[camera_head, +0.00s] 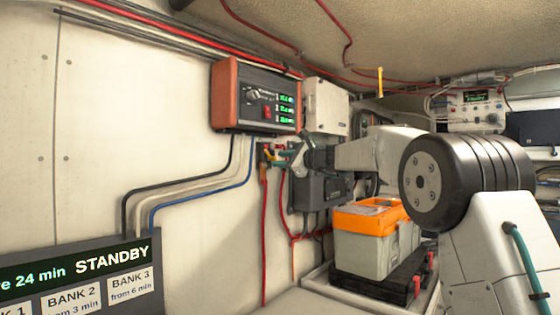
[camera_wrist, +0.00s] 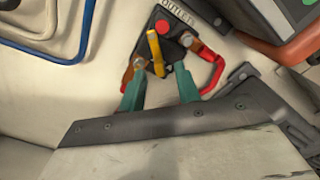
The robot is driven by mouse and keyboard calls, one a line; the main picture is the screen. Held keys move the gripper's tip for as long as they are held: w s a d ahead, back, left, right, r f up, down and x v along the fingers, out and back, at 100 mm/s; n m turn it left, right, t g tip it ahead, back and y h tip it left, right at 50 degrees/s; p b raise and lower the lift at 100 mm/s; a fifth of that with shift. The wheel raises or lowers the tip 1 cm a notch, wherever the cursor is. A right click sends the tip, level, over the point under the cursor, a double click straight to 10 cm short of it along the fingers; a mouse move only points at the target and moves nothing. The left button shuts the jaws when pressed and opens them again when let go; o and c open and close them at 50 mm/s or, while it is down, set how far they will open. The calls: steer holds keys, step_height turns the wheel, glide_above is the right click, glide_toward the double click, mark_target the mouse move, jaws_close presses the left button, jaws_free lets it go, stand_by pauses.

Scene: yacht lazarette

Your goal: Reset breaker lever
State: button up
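The breaker is a small dark plate (camera_wrist: 172,46) on the wall, with a yellow lever (camera_wrist: 154,52) and a round red button (camera_wrist: 163,26) above it. The label above reads "OUTLETS". My gripper (camera_wrist: 158,74) has its two teal fingers spread, one on each side below the lever. The lever's lower end lies between the fingertip lines; I cannot tell whether either finger touches it. In the head view, my gripper (camera_head: 281,157) is at the wall beside the breaker (camera_head: 264,154), which is small and partly hidden there.
Red cables (camera_wrist: 213,68) run close beside the breaker. An orange-ended panel (camera_head: 254,98) with green readouts hangs above it. A dark box (camera_head: 318,190) is mounted to the right. An orange-lidded toolbox (camera_head: 370,235) stands below my arm. A STANDBY display (camera_head: 80,262) is at lower left.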

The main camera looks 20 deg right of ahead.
steer(key=shift+w+a, duration=0.4)
steer(key=shift+w, duration=0.05)
steer(key=shift+c, duration=0.3)
jaws_close()
